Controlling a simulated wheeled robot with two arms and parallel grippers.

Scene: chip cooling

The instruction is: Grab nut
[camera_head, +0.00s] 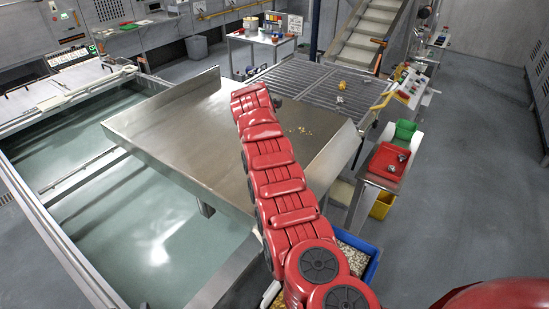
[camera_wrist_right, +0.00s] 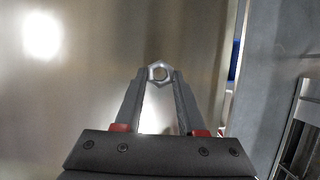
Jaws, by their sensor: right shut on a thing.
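A silver hex nut (camera_wrist_right: 159,64) with a round hole sits between the fingertips of my right gripper (camera_wrist_right: 160,76) in the right wrist view. The fingers are shut on its two sides. Behind it is the smooth metal surface of a steel table (camera_wrist_right: 70,90). In the head view my red arm reaches over this steel table (camera_head: 180,130). The gripper and the held nut are hidden behind the arm there. My left gripper is not in view.
Small yellowish crumbs (camera_head: 303,130) lie on the table's right part. A roller conveyor (camera_head: 310,88) with small loose parts adjoins its far side. A red tray (camera_head: 378,170) with metal parts and a green bin (camera_head: 405,130) stand right. A blue bin (camera_head: 372,268) is below. The table's left part is clear.

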